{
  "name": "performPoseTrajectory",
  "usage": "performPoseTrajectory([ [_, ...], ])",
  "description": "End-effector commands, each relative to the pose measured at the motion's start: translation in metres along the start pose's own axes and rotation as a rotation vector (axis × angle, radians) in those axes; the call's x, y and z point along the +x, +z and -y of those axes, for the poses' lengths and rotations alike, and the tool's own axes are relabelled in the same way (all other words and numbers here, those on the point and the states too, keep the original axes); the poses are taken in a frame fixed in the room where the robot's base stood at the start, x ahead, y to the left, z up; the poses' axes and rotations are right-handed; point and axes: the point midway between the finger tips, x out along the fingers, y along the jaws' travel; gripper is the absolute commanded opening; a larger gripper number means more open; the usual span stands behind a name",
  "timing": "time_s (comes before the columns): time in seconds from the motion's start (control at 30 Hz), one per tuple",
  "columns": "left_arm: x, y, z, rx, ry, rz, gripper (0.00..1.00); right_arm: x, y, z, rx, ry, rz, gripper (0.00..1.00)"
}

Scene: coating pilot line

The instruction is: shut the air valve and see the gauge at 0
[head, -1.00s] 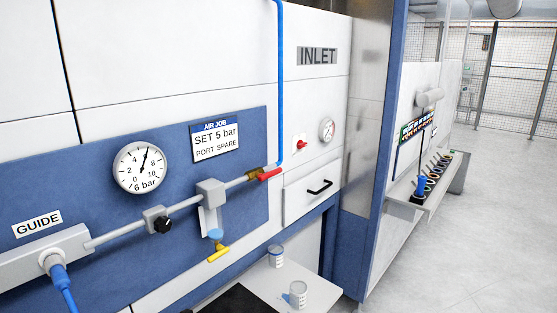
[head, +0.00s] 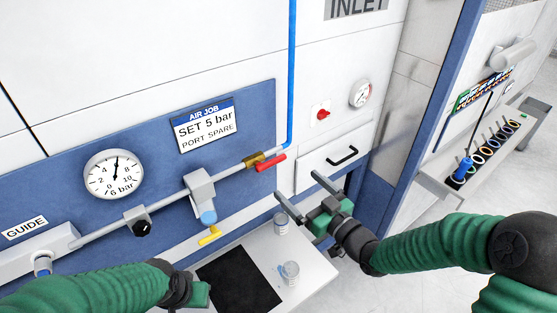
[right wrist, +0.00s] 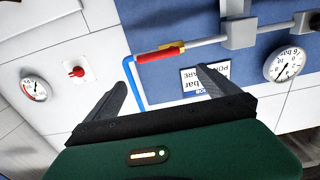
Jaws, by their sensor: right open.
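The air valve is a brass body (head: 253,159) with a red lever (head: 271,163) lying roughly along the pipe; the lever also shows in the right wrist view (right wrist: 160,54). The round gauge (head: 114,174) on the blue panel has its needle pointing nearly straight up, around mid-scale, not at 0. It also shows in the right wrist view (right wrist: 287,65). My right gripper (head: 296,184) is open and empty, below and right of the lever in the head view, apart from it. My left gripper (head: 190,290) is low in the picture; its fingers are not clear.
A black knob (head: 142,228) sits further left. A red knob (head: 323,114) and small gauge (head: 361,93) are on the white wall. Two cups stand on the shelf (head: 312,268) below.

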Motion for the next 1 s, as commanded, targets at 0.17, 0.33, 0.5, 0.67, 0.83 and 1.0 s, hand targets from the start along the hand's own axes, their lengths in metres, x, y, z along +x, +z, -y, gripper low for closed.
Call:
performPoseTrajectory([
  [0.17, -0.018, -0.005, 0.000, 0.000, 0.000, -0.001, 0.36, 0.049, -0.003, -0.002, 0.006, -0.002, -0.001, 1.00],
  [0.33, -0.029, -0.007, 0.000, 0.000, 0.000, -0.001, 0.36, 0.084, -0.003, -0.003, 0.005, 0.000, 0.000, 1.00],
  [0.5, -0.033, -0.008, 0.000, 0.000, 0.000, -0.001, 0.36, 0.100, -0.001, -0.003, 0.002, 0.001, 0.000, 1.00],
  [0.67, -0.032, -0.008, 0.000, 0.000, 0.000, -0.001, 0.36, 0.103, 0.000, -0.003, 0.001, 0.002, 0.000, 1.00],
  [0.83, -0.032, -0.008, 0.000, 0.000, 0.000, -0.001, 0.36, 0.104, 0.001, -0.003, 0.002, 0.002, 0.001, 0.92],
  [1.0, -0.032, -0.008, 0.000, 0.000, 0.000, -0.001, 0.36, 0.103, 0.001, -0.004, 0.002, 0.003, 0.001, 0.70],
])
